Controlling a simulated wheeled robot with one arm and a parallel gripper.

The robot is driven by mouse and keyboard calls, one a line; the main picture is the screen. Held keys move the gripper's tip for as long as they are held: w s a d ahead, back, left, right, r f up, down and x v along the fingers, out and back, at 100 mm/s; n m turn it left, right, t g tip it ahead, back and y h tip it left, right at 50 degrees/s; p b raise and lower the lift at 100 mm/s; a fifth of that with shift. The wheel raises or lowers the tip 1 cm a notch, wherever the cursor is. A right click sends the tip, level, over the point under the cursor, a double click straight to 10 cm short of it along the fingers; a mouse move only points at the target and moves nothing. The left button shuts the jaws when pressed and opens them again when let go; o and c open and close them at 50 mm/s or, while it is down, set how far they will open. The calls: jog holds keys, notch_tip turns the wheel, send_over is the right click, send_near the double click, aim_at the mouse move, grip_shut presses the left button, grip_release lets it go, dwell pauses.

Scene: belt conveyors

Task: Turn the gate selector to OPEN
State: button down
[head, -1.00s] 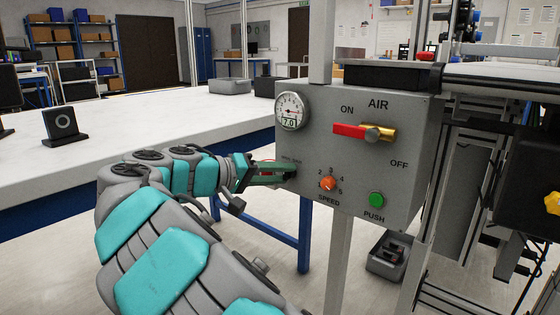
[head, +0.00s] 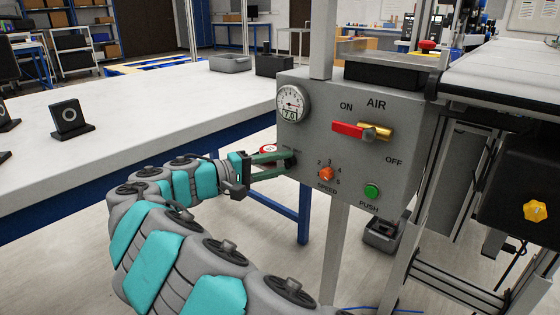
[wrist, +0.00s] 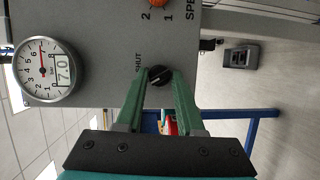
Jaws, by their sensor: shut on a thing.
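The gate selector is a small black knob (wrist: 160,76) on the grey control box. In the wrist view my gripper's (wrist: 158,78) two green fingers reach it, one on each side, and are shut on it. The word SHUT is printed beside the knob there; I cannot read an OPEN mark. A pale line shows on the knob, but its exact setting is hard to tell. In the head view my gripper (head: 286,160) meets the lower left of the box's front, and the fingers mostly hide the knob.
The control box (head: 345,101) also bears a pressure gauge (head: 291,104), a red AIR lever (head: 352,130), an orange SPEED knob (head: 326,174) and a green PUSH button (head: 371,191). A white table (head: 170,110) stands left; a conveyor (head: 505,82) is at right.

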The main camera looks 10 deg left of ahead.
jog(key=c, duration=0.6)
grip_release()
jog(key=shift+o, duration=0.2)
jog(key=v, duration=0.7)
jog(key=shift+s+a, duration=0.2)
jog(key=shift+a, duration=0.15)
